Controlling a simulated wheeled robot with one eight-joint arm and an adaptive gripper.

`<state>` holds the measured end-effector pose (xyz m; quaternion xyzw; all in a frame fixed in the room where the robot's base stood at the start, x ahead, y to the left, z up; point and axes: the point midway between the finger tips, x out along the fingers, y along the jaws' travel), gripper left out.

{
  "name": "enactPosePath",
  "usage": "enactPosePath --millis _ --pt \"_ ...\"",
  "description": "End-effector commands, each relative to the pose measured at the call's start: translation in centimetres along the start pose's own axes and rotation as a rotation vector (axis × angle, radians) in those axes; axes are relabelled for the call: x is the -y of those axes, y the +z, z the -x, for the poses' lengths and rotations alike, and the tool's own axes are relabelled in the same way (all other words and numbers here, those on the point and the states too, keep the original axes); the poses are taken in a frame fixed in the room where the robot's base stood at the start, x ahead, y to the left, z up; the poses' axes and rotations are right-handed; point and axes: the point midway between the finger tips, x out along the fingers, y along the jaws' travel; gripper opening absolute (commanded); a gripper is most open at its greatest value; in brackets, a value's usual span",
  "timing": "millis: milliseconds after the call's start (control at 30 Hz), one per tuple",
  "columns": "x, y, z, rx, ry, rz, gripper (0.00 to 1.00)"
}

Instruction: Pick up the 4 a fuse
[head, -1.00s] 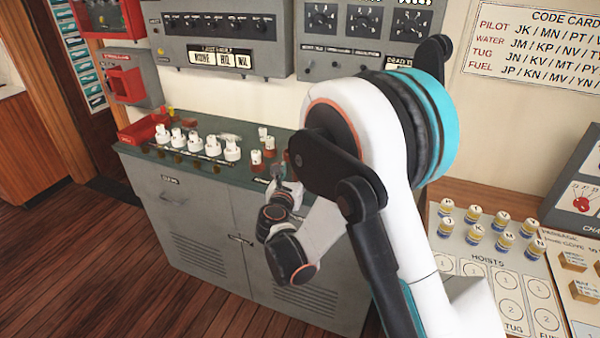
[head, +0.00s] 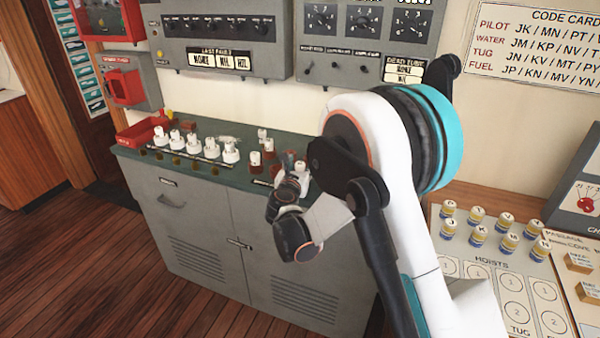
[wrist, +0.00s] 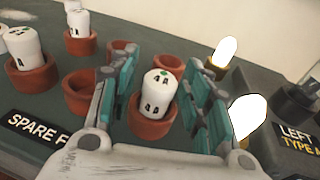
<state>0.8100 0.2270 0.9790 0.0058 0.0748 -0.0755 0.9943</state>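A white fuse (wrist: 157,88) marked 4A, with a green dot on top, stands in a red-brown socket (wrist: 150,127) in the wrist view. My gripper (wrist: 162,98) is open, with one teal-padded finger on each side of this fuse. I cannot tell whether either pad touches it. Another white fuse (wrist: 25,50), also with a 4 and an A on it, stands in a socket at the left. A third white fuse (wrist: 78,17) stands farther back. In the head view my arm's end reaches over the cabinet top and largely hides the fuse between the fingers.
Empty sockets (wrist: 82,92) stand beside my left finger. Two glowing bulbs (wrist: 247,115) are close to the right finger. In the head view, a row of white-topped fuses (head: 192,143) and a red tray (head: 140,131) occupy the cabinet top (head: 235,180) at left.

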Motion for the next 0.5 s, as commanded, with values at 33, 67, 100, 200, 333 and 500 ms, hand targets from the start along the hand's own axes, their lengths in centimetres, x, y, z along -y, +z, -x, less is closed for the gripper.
enactPosePath --millis 33,67,100,200,333,500 --pt "0.00 0.00 0.01 0.000 0.000 0.000 0.25" --pt "0.00 0.00 0.01 0.000 0.000 0.000 0.19" --pt "0.00 0.00 0.01 0.000 0.000 0.000 0.10" --pt "0.00 -0.01 0.02 0.000 0.000 0.000 0.02" --pt "0.00 0.00 0.02 0.000 0.000 0.000 0.02" --pt "0.01 0.13 0.04 0.000 0.000 0.000 0.02"
